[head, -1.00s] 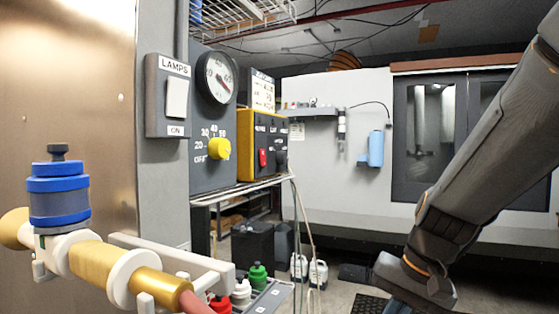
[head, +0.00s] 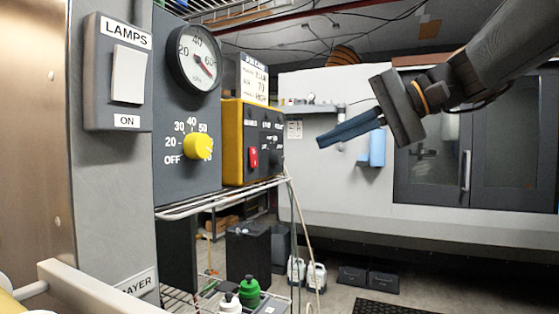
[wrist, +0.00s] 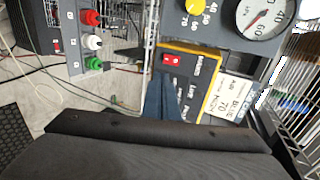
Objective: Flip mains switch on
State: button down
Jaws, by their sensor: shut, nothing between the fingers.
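The yellow control box (head: 233,143) with a dark front stands on a wire shelf in the head view. Its red rocker switch (head: 253,157) sits at the left of the front, under a small label too small to read there. The box (wrist: 211,80) and the red switch (wrist: 172,59) also show in the wrist view. Which way the rocker is set I cannot tell. My gripper (head: 322,141) is shut and empty, its blue fingers pointing left towards the box, apart from it. In the wrist view the fingers (wrist: 162,84) cover part of the panel below the switch.
A grey panel with a yellow knob (head: 198,146) and a round gauge (head: 195,59) stands left of the box. A lamps switch (head: 128,74) is nearer. A card (head: 254,80) stands behind the box. A hose (head: 299,210) hangs by the shelf.

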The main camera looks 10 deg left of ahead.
aim_at(253, 158)
jog(key=r+p+x, duration=0.1)
jog(key=p+x, duration=0.3)
jog(key=x, duration=1)
jog(key=shift+a, duration=0.3)
jog(key=shift+r, duration=0.1)
